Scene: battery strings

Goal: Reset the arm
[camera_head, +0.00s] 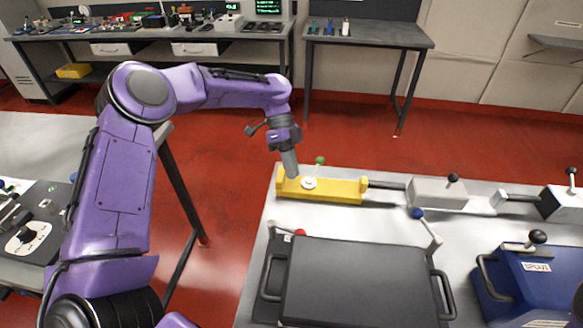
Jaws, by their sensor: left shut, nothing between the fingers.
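My left arm comes in from the left, and its gripper (290,169) points down at the left end of a yellow block (335,190) on the light table. The gripper is shut and empty, with its tip close to the block; I cannot tell whether it touches. Beside the tip, a white round base (309,183) on the yellow block carries a short lever with a green knob (320,160), tilted a little to the right. My right gripper is not in view.
A dark flat panel with handles (360,280) lies in front of the yellow block. A grey box with a black-knobbed lever (436,192) stands to the right, and a blue case (525,285) at the lower right. Benches stand at the back. Red floor is open between.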

